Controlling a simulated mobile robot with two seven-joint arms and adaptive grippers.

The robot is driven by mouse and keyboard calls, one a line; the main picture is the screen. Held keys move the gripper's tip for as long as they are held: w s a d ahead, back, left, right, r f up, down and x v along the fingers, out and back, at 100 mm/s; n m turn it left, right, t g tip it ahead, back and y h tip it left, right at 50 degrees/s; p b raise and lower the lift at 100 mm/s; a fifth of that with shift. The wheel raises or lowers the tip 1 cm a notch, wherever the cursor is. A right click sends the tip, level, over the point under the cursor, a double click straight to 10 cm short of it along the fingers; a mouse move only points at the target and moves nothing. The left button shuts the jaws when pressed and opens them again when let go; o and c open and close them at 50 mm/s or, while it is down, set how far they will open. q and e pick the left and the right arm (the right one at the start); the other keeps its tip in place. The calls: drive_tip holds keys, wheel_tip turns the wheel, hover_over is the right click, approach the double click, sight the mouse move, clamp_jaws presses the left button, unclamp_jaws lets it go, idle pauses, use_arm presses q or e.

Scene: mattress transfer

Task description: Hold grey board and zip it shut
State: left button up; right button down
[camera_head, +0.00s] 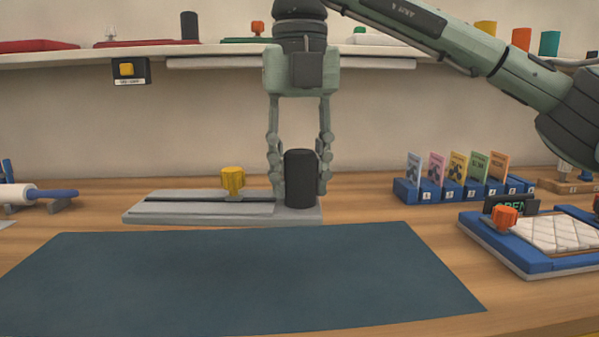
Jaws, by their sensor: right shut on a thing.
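The grey board (155,213) lies flat on the wooden table, behind a dark blue mat. A dark slot runs along it, and a yellow knob (232,180) stands at this slot near its middle. A black upright cylinder (301,178) stands at the board's right end. My right gripper (300,186) points down from above, with one finger on each side of the black cylinder, shut on it. The cylinder's foot appears to rest on the board. My left gripper is not in view.
The dark blue mat (240,275) covers the front of the table and is bare. A blue card rack (460,191) stands at the back right. A blue tray (530,262) with a white quilted pad and an orange knob (504,216) lies at the right. A shelf (120,58) runs above.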

sight(300, 210)
drive_tip(key=shift+f, duration=0.4)
drive_tip(key=shift+f+b, duration=0.35)
drive_tip(key=shift+b, duration=0.15)
drive_tip(key=shift+f+b, duration=0.45)
drive_tip(key=shift+f, duration=0.4)
drive_tip(key=shift+f+b, duration=0.35)
drive_tip(key=shift+f, duration=0.35)
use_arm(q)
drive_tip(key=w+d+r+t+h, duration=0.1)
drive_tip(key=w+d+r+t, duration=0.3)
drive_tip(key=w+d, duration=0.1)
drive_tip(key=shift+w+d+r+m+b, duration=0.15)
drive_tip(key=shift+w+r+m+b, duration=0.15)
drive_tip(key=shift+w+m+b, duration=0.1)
use_arm(e)
drive_tip(key=shift+f, duration=0.3)
idle(1.4)
